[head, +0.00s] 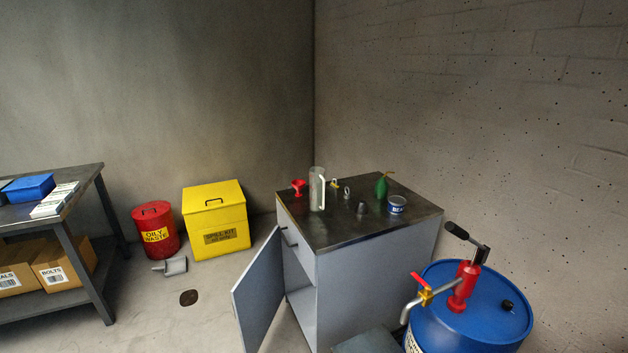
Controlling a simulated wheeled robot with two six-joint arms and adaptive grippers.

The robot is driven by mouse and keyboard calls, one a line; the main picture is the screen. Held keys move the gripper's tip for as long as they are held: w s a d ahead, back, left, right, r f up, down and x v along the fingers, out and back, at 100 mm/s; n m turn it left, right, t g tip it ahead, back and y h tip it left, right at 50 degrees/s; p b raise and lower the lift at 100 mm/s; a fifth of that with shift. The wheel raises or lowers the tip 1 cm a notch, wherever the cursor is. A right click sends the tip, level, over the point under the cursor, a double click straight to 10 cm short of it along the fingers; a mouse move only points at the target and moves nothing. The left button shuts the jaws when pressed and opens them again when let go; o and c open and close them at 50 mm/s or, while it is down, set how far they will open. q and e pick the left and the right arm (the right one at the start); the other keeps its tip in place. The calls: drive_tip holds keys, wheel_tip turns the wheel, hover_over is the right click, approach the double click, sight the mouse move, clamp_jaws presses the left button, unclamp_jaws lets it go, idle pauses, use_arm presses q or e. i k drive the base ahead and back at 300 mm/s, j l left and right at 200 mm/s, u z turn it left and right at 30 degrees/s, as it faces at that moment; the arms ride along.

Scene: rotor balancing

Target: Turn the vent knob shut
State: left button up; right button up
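A blue drum (480,332) stands at the lower right, cut off by the bottom edge of the head view. A small black knob (507,305) sits on the right of its top and looks like the vent knob. I cannot tell from here whether it is open or shut. A red hand pump (465,284) with a black-gripped lever (458,231) stands on the drum top, left of the knob. Its spout (413,306) points left and carries a red-handled brass valve (425,294). Neither of my grippers shows in this view.
A grey cabinet (380,260) with its door (258,295) swung open stands left of the drum. Its top holds a jug (318,190), red funnel (299,187), green oil can (381,186) and tin (397,205). A wall is behind the drum.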

sight(508, 305)
drive_tip(key=k+z, duration=0.15)
drive_tip(key=z, duration=1.1)
